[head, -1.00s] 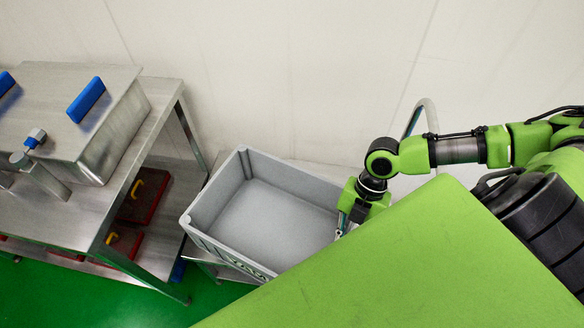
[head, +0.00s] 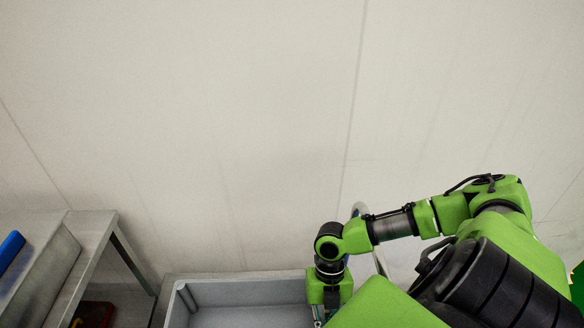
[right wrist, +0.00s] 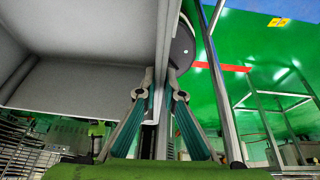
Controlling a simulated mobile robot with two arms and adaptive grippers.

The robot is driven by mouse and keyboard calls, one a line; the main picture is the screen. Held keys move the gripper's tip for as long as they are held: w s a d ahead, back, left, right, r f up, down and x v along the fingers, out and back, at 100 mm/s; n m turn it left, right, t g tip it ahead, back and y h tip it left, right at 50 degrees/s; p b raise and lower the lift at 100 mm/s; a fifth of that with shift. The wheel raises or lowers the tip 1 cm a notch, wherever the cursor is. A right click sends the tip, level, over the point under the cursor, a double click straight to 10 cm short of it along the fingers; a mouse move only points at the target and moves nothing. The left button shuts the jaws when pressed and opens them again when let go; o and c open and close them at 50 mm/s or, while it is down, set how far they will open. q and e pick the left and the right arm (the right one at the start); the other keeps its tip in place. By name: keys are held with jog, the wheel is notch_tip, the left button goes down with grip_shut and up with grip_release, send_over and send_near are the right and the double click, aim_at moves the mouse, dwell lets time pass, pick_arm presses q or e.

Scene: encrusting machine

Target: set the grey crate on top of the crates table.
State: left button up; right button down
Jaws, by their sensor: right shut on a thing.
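The grey crate (head: 250,292) is open-topped and shows at the bottom of the head view, its near part cut off by the picture's edge. My right gripper (head: 320,312) is at the crate's right end, pointing down. In the right wrist view, my right gripper (right wrist: 160,97) is shut on the crate's wall, with the grey crate (right wrist: 85,85) filling the upper left. A narrow grey surface borders the crate in the head view; I cannot tell whether it is the crates table or whether the crate rests on it. My left gripper is not in view.
A steel table (head: 93,240) stands at the left, with a blue handle (head: 10,250) on top and a red box (head: 93,314) below. A bent metal rail (head: 360,209) rises behind my right arm. The pale wall is close behind.

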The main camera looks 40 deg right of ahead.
jog(key=w+f, duration=0.2)
jog(key=w, duration=0.4)
send_over(295, 324)
notch_tip(295, 324, down, 5)
jog(key=shift+s+a+f, duration=0.1)
jog(key=shift+s+f, duration=0.05)
jog(key=shift+f, duration=0.3)
jog(key=shift+w+f, duration=0.15)
jog(key=shift+f, duration=0.7)
jog(key=shift+w+f, duration=0.15)
jog(key=shift+f, duration=0.65)
jog(key=c, duration=2.2)
grip_release()
jog(key=shift+s+f, duration=0.1)
jog(key=shift+s, duration=0.1)
jog(key=shift+o, duration=0.2)
